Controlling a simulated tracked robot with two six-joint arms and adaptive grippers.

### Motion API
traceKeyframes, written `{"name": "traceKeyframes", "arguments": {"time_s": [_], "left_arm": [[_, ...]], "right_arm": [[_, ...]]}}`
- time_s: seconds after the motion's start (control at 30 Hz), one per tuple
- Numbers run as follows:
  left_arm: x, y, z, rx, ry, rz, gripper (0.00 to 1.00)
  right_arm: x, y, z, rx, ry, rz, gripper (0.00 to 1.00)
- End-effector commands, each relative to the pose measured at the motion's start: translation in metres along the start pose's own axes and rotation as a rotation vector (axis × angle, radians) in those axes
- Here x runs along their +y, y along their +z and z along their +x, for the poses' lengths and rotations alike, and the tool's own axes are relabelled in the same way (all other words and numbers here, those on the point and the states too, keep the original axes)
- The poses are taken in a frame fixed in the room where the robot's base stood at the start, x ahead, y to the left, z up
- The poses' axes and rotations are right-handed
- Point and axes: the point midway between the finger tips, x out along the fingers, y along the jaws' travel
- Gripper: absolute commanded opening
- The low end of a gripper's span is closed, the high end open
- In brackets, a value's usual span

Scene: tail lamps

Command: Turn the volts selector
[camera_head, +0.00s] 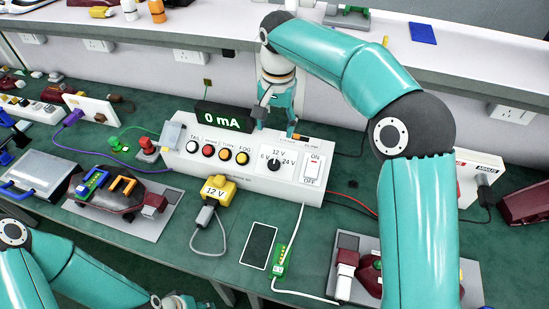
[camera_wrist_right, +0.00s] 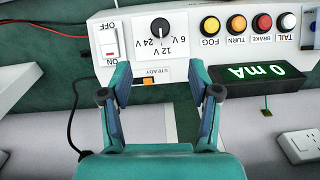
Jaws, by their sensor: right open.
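The volts selector is a black round knob (camera_head: 274,162) on the sloped white control box (camera_head: 235,184), among 6 V, 12 V and 24 V labels. It also shows upside down at the top of the right wrist view (camera_wrist_right: 160,26); its exact setting is too small to tell. My right gripper (camera_head: 278,122) is above the back of the box, behind the knob. In the right wrist view its fingers (camera_wrist_right: 160,72) are spread, empty and apart from the knob, with the orange STEADY switch (camera_wrist_right: 148,82) showing between them. My left gripper (camera_head: 180,302) is partly visible at the bottom edge.
Beside the knob are the ON/OFF rocker (camera_head: 313,170) and several coloured buttons. A 0 mA display (camera_head: 224,117) stands behind them. A yellow 12 V block (camera_head: 217,194) and a dark phone-like slab (camera_head: 259,246) lie in front. My right arm crosses the right side.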

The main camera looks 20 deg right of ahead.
Motion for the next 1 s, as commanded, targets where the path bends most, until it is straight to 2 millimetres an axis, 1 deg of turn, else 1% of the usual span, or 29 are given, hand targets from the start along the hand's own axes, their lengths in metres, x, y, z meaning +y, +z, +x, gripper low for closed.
{"name": "traceKeyframes", "arguments": {"time_s": [0.03, 0.4, 0.6, 0.8, 1.0], "left_arm": [[0.0, -0.001, 0.001, 0.001, 0.0, 0.0, 0.4], [0.001, -0.001, -0.001, 0.002, 0.0, 0.0, 0.4], [0.002, -0.001, -0.005, 0.002, 0.0, 0.0, 0.4], [0.002, -0.001, -0.006, 0.002, 0.0, 0.0, 0.4], [0.002, -0.001, -0.006, 0.002, 0.0, 0.0, 0.4]], "right_arm": [[0.001, 0.0, 0.012, -0.004, 0.004, 0.001, 0.62], [0.003, -0.001, 0.091, -0.005, 0.005, 0.004, 0.62], [0.003, -0.001, 0.124, -0.004, 0.004, 0.004, 0.62], [0.002, -0.002, 0.14, -0.001, 0.001, 0.004, 0.62], [0.002, -0.001, 0.142, -0.001, 0.001, 0.004, 0.62]]}}
